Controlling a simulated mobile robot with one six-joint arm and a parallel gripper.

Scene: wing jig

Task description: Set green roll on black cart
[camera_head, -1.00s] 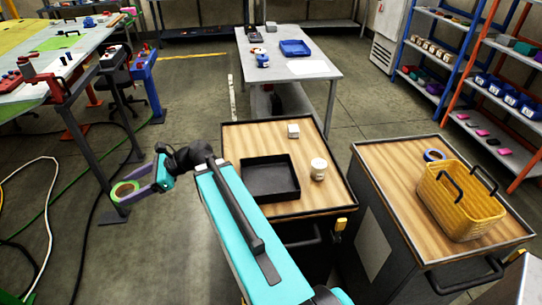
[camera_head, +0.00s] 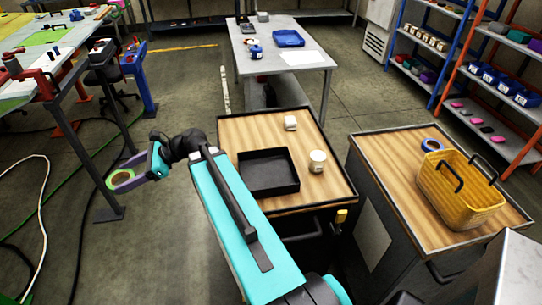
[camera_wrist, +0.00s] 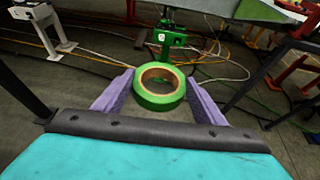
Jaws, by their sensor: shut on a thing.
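The green roll (camera_wrist: 160,101) is a ring of tape with a brown core. My gripper (camera_wrist: 158,96) is shut on it, with a purple finger on each side in the wrist view. In the head view my gripper (camera_head: 133,181) holds the green roll (camera_head: 121,177) out at the left, over the floor and apart from the carts. The black cart with a wooden top (camera_head: 247,133) stands right of my gripper. A second dark cart with a wooden top (camera_head: 385,160) stands further right. My turquoise arm hides part of the nearer cart.
A black tray (camera_head: 268,172), a white jar (camera_head: 317,162) and a white box (camera_head: 290,123) stand on the nearer cart. A workbench (camera_head: 62,50) is at the left.

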